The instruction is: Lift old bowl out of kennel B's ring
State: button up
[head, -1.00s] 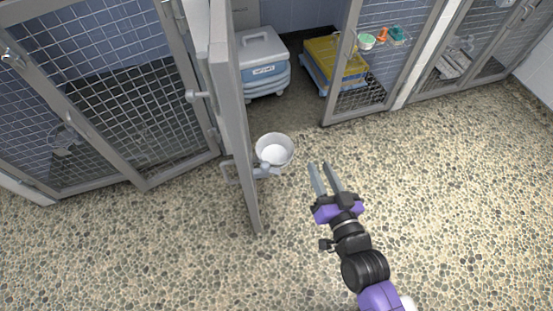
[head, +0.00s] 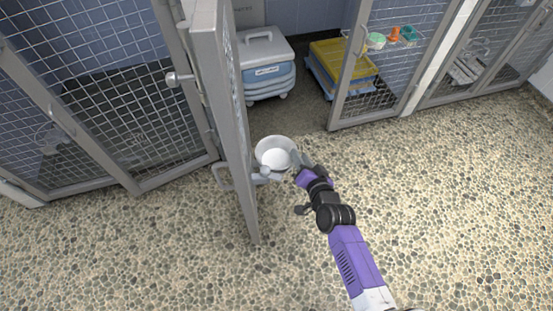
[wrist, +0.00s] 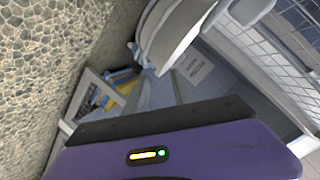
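The old bowl (head: 275,155) is white and round, held at the open kennel door's edge by a grey holder (head: 265,174); its ring is mostly hidden under the rim. My gripper (head: 299,158) is at the bowl's right rim in the head view, very close to it; whether it touches is unclear. In the wrist view the bowl (wrist: 182,25) is large at the top, and the gripper's two fingers (wrist: 162,92) point toward it with a gap between them. Nothing shows gripped.
The open mesh door (head: 232,130) stands just left of the bowl, with a handle (head: 220,176). Behind are a blue-grey lidded box (head: 266,70) and a yellow tray on a blue base (head: 340,65). The pebbled floor at right is clear.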

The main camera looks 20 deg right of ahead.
jog(key=shift+x, duration=1.2)
grip_shut()
jog(key=shift+f, duration=0.15)
dwell(0.3)
